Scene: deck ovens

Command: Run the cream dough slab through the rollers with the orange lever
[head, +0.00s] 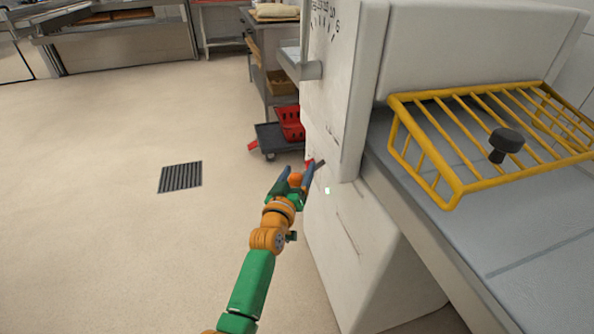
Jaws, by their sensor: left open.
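The white roller machine (340,90) stands right of centre, with part of a dial at its top edge. A yellow guard (455,187) of bars lies over its grey bed (400,185), and a black knob (505,142) shows there. My left gripper (301,173) is open beside the machine's left side panel. A small red bit shows at its fingertips; I cannot tell what it belongs to. I cannot make out an orange lever or a cream dough slab on the visible bed. My right gripper is not in view.
A dark dolly (268,137) with a red crate (290,122) stands on the floor behind my gripper. A table with a pale bundle (275,11) is at the back. A floor drain (180,177) lies left, amid open floor. An oven (125,45) stands at the back left.

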